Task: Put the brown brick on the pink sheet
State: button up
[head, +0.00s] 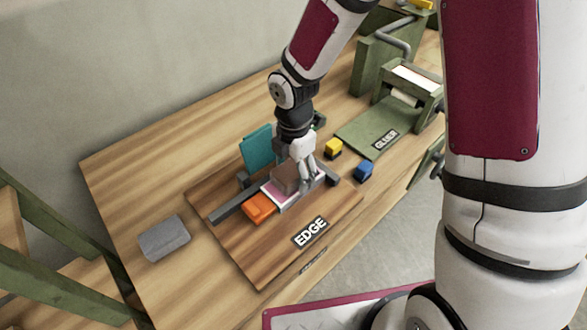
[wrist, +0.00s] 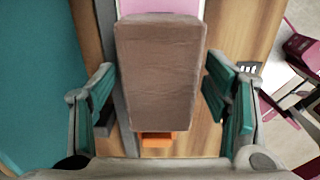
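The brown brick (head: 285,179) is over the pink sheet (head: 279,195) on the wooden board marked EDGE. I cannot tell whether it rests on the sheet or hangs just above it. My gripper (head: 301,176) points down at the brick. In the wrist view the brick (wrist: 160,75) fills the middle, between the green-padded fingers of my gripper (wrist: 162,85). A strip of the pink sheet (wrist: 175,6) shows beyond the brick.
An orange block (head: 258,207) lies beside the sheet, and dark bars flank that spot. A teal panel (head: 257,147) stands behind. Yellow (head: 333,147) and blue (head: 363,170) blocks lie to the right, near the green GLUER. A grey block (head: 164,238) lies left.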

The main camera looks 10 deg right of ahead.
aim_at(294, 168)
notch_tip(294, 168, up, 13)
jog(key=s+d+r+m+t, duration=0.2)
jog(key=s+d+r+m, duration=0.4)
jog(key=m, duration=0.6)
jog(key=s+d+r+m+t, duration=0.3)
jog(key=s+d+r+m, duration=0.3)
jog(key=s+r+m, duration=0.4)
jog(key=s+m, duration=0.1)
jog(key=m, duration=0.1)
jog(key=shift+s+d+r+m+t, duration=0.15)
jog(key=shift+s+r+m+t, duration=0.15)
jog(key=shift+m, duration=0.1)
jog(key=shift+w, duration=0.1)
